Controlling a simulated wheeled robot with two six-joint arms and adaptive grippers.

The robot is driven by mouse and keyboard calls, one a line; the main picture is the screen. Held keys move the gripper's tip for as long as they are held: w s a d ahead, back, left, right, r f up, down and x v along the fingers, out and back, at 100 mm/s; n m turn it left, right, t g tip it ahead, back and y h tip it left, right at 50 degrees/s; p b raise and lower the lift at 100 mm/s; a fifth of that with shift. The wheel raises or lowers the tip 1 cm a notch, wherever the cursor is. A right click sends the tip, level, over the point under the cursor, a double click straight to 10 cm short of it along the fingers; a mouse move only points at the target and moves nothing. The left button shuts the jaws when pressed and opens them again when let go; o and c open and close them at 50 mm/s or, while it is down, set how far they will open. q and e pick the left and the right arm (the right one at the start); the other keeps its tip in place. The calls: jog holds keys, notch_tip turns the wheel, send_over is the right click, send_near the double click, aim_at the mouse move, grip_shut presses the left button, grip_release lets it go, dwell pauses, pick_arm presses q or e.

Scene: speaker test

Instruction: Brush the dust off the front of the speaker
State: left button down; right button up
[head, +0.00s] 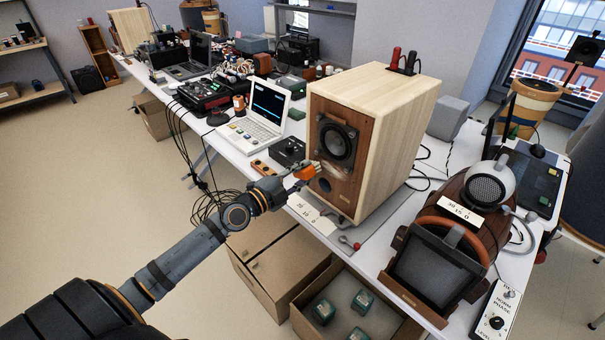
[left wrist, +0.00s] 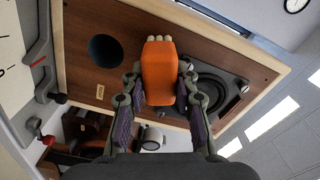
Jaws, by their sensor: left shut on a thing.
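The speaker (head: 392,132) is a pale wooden box with a brown front, standing upright on the bench. Its front carries a dark cone (head: 338,143) and a round port hole. In the left wrist view the brown front (left wrist: 80,75) fills much of the picture, with the cone (left wrist: 212,92) and the port (left wrist: 105,48). My left gripper (head: 292,181) is shut on an orange brush (left wrist: 158,78). The brush's pale bristles are at the lower front of the speaker; I cannot tell if they touch. My right gripper is not in view.
A white laptop (head: 258,110) and a small black box (head: 288,151) stand left of the speaker. A round-backed wooden device with a dark screen (head: 433,270) stands to the right. An open carton (head: 370,322) with green blocks sits below the bench edge. Cables hang at left.

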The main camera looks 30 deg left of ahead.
pick_arm(q)
jog(key=shift+x, duration=0.9)
jog(key=shift+d, duration=0.1)
